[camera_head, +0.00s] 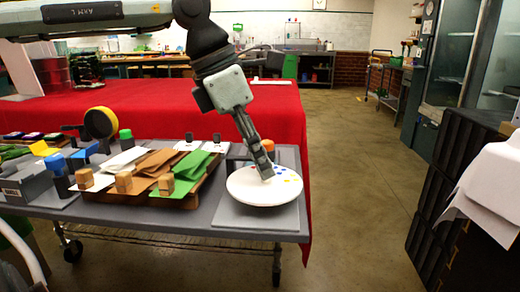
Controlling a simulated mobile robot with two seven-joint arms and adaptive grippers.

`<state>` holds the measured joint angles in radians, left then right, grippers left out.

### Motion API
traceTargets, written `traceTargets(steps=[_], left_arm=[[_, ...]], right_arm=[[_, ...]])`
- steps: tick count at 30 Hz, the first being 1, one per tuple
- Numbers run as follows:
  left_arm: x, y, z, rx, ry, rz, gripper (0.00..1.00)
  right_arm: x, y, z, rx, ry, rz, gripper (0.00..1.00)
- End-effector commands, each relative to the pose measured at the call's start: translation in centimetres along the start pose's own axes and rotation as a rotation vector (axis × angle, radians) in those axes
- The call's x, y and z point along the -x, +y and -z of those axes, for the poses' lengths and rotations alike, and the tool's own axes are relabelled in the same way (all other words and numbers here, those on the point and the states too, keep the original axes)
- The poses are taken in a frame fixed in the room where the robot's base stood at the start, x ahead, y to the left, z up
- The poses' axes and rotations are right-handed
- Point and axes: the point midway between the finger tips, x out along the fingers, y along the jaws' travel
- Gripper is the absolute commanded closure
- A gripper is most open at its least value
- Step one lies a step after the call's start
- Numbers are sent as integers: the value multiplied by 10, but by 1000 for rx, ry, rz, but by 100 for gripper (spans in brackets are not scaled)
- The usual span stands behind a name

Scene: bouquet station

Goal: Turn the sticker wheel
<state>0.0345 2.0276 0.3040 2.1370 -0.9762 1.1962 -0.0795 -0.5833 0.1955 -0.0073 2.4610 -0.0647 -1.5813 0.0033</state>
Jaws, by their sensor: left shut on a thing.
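My right gripper is not in view.
A tray of brown and green envelopes (190,175) with wooden stamps stands left of the wheel. A yellow tape roll (101,122) is farther left. A red-covered table (150,105) lies behind. Black crates (450,200) stand at right, beyond open floor.

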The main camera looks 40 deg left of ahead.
Motion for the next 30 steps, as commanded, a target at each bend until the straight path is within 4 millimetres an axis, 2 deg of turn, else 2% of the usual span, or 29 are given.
traceTargets(steps=[7, 18, 24, 30], left_arm=[[3, 2, -1, -183, 2, 81, 100], [1, 4, -1, -505, 5, 215, 100], [0, 6, -2, -676, 4, 286, 100], [-2, 7, -3, -826, 4, 345, 100]], right_arm=[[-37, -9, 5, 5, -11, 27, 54], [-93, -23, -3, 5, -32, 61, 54], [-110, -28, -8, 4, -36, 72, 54], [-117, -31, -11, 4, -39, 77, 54]])
